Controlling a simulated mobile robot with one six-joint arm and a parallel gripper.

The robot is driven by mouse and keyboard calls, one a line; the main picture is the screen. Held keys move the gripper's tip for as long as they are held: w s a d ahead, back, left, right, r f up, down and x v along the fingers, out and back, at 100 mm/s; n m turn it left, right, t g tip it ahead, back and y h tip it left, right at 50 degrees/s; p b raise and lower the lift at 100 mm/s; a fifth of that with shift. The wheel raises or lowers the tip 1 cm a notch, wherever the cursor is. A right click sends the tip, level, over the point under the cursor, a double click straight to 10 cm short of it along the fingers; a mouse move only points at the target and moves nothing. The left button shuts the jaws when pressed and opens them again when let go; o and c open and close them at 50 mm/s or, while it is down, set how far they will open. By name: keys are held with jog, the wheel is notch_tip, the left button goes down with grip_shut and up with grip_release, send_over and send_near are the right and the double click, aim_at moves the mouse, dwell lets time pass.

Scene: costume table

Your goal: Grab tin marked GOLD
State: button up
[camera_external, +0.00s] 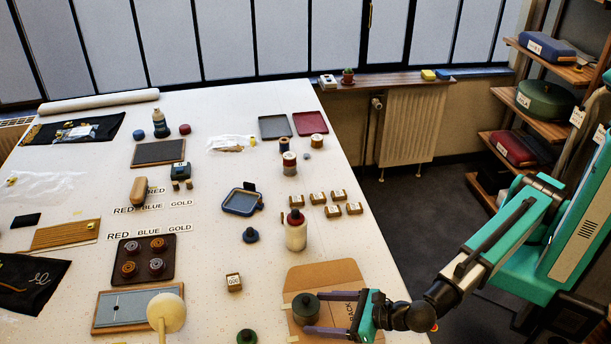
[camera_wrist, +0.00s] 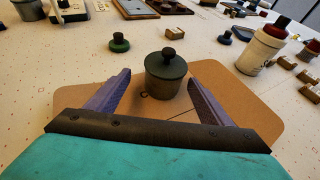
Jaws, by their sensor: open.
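A dark grey-green round tin (camera_external: 303,308) with a knobbed lid stands upright on a brown cardboard piece (camera_external: 345,272) at the table's front right. It also shows in the wrist view (camera_wrist: 166,82). My gripper (camera_external: 312,313) is open, with one purple finger on each side of the tin and its tips near it. In the wrist view, gaps show between both fingers and the tin. I cannot read a GOLD mark on it. Printed GOLD words (camera_external: 180,228) lie on the table beside RED and BLUE.
A green knobbed lid or small pot (camera_external: 246,337) is left of the cardboard. A white bottle with a red top (camera_external: 296,231) and several small labelled blocks (camera_external: 336,211) stand behind it. A small wooden block (camera_external: 233,282) is to the left. Labelled cases sit on the right shelves (camera_external: 515,140).

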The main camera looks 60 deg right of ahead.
aim_at(305, 310)
jog(key=shift+w+f+p, duration=0.15)
jog(key=shift+w+p, duration=0.15)
jog(key=shift+w, duration=0.25)
jog(key=shift+d+p+x, duration=0.2)
jog(key=shift+p+x, duration=0.4)
jog(key=shift+x, duration=1.5)
jog(key=shift+f, duration=0.1)
jog(key=shift+c, duration=0.3)
grip_shut()
